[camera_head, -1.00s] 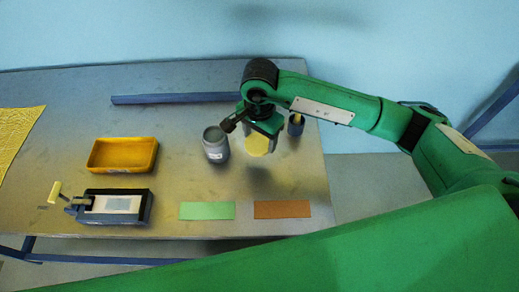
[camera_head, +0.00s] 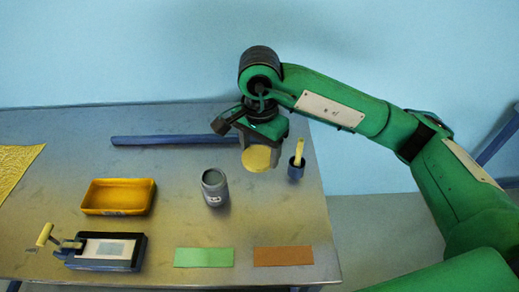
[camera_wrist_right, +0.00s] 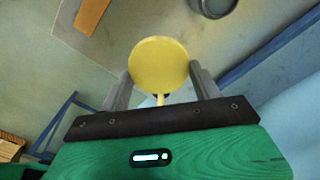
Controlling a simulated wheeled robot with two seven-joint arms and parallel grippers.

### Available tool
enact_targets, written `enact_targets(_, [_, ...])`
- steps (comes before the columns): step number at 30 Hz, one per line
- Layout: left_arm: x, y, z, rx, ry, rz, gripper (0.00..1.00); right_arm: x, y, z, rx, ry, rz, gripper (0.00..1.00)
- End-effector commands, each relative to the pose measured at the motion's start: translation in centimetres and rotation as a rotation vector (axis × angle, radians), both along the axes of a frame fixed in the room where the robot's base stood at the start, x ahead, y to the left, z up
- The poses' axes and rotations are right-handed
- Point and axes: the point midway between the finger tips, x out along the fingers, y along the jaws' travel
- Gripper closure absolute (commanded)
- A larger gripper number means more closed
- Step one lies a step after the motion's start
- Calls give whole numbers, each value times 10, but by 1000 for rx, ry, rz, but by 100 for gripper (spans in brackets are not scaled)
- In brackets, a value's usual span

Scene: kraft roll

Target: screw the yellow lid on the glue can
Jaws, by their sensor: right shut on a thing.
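The glue can (camera_head: 215,194) is a grey open-topped can standing upright on the table, with a dark inside and a pale label. Its dark rim also shows at the top right of the right wrist view (camera_wrist_right: 212,8). The yellow lid (camera_head: 256,159) is a flat round disc held between the fingers of my right gripper (camera_head: 260,147). In the right wrist view the lid (camera_wrist_right: 158,64) sits between both fingertips. The lid is to the right of the can and farther back in the picture, apart from it, apparently above the table. My left gripper is out of view.
A blue cup (camera_head: 295,174) with a yellow-handled tool stands close to the right of the lid. A yellow tray (camera_head: 118,211), a dark device with a crank (camera_head: 137,255), green (camera_head: 204,257) and brown strips (camera_head: 283,256) lie around the can. A blue bar (camera_head: 170,140) lies behind.

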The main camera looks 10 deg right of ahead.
Motion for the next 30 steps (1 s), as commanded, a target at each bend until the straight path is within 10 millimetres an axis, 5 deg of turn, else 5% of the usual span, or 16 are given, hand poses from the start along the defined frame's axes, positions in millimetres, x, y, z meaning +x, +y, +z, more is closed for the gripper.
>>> enact_targets(8, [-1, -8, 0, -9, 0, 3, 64, 1, -6, -3, -1, 1, 38, 57])
enact_targets(30, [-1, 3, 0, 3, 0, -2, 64, 9, -104, -51, 0, 2, 813, 57])
